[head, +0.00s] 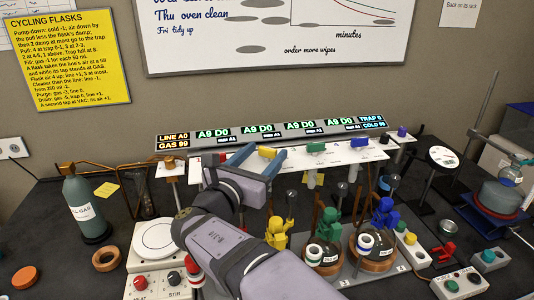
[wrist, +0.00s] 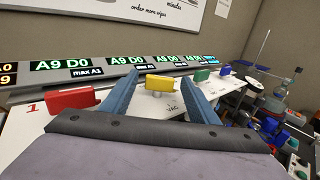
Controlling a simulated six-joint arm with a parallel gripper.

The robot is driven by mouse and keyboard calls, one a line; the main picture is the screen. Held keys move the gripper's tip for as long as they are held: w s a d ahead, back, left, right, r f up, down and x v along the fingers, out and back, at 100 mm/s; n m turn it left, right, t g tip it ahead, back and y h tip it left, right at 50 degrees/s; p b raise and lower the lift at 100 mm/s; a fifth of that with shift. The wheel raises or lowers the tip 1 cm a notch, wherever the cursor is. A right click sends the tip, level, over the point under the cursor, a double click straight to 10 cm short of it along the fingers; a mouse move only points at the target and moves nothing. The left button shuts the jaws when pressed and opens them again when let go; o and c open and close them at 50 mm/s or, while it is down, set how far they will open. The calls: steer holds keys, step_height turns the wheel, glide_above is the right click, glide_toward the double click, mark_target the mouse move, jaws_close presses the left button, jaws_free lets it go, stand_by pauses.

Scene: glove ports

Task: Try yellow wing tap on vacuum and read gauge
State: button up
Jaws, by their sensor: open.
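The yellow wing tap (head: 267,152) sits on the white tap panel (head: 345,155). In the wrist view the yellow tap (wrist: 159,83) stands between my two blue fingers, its wing lying roughly left to right, with a VAC label on the panel just in front of it. My gripper (wrist: 160,90) is open, with visible gaps between each finger and the tap; the head view also shows my gripper (head: 264,160) there. The gauge display bar (head: 270,132) behind reads LINE A0, GAS 99, several A9 D0 fields, TRAP 0 and COLD 99, the last partly small.
A red tap (wrist: 72,99) is close left of my fingers; green (head: 315,147) and blue (head: 357,143) taps stand to the right. Flasks with coloured clamps crowd the front. A gas bottle (head: 84,205) stands left. A yellow notice (head: 68,60) hangs on the wall.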

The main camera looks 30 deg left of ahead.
steer(key=shift+s+d+b, duration=0.15)
steer(key=shift+s+b, duration=0.15)
steer(key=shift+s, duration=0.95)
steer(key=shift+s+d+b, duration=0.15)
steer(key=shift+s+b, duration=0.1)
steer(key=shift+s, duration=0.95)
